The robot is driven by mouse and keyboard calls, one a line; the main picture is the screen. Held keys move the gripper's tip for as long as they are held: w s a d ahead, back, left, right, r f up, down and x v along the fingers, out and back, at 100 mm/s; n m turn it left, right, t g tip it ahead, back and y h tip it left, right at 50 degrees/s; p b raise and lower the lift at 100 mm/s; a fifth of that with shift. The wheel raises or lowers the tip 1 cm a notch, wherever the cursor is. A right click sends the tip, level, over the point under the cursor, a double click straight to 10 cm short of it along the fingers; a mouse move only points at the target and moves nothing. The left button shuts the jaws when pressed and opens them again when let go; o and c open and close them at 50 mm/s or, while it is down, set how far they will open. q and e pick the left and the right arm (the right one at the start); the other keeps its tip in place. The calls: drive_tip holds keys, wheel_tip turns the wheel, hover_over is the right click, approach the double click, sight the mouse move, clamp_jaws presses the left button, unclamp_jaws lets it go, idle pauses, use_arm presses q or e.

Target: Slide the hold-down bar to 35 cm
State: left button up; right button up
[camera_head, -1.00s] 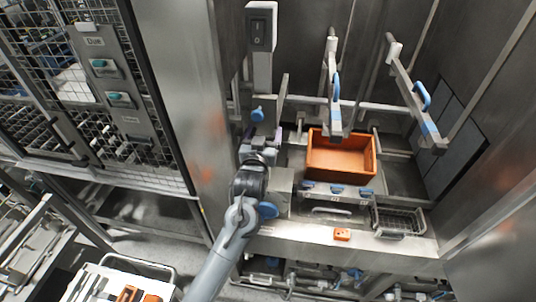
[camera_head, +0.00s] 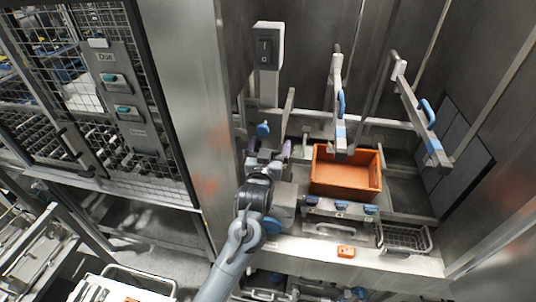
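My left gripper (camera_head: 269,149) reaches in from below at the left side of the washer bay. Its two fingers stand apart, with purple-grey tips. A blue knob (camera_head: 263,130) shows just beyond the fingers, beside a narrow upright metal plate (camera_head: 288,112); I cannot tell whether the fingers touch either. Two metal bars with blue handles and blue-marked ends reach over the bay: a middle bar (camera_head: 338,105) and a right bar (camera_head: 417,112). I cannot tell which part is the hold-down bar, and no scale is readable. My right gripper is not in view.
An orange crate (camera_head: 346,190) sits in the bay under the middle bar. A wire basket (camera_head: 403,240) and an orange block (camera_head: 346,252) are at the front. A switch box (camera_head: 268,45) stands above my gripper. A steel wall (camera_head: 185,90) is close on the left.

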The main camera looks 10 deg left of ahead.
use_arm(q)
drive_tip(key=s+b, duration=0.2)
drive_tip(key=s, duration=0.8)
drive_tip(key=shift+s+a+b, duration=0.3)
drive_tip(key=shift+s+b, duration=0.05)
drive_tip(key=shift+b, duration=0.05)
drive_tip(key=s+a+f+g+p, duration=0.2)
drive_tip(key=s+a+f+g, duration=0.15)
drive_tip(key=s+f, duration=0.55)
drive_tip(key=s+a+f+g+p, duration=0.3)
drive_tip(key=s+a+f, duration=0.3)
drive_tip(key=f, duration=0.6)
drive_tip(key=s+a+g, duration=0.2)
drive_tip(key=s+g, duration=0.2)
drive_tip(key=s, duration=0.6)
drive_tip(key=s+a+m+g+y+p, duration=0.1)
drive_tip(key=s+g, duration=0.3)
drive_tip(key=s, duration=0.7)
drive_tip(key=shift+a, duration=0.8)
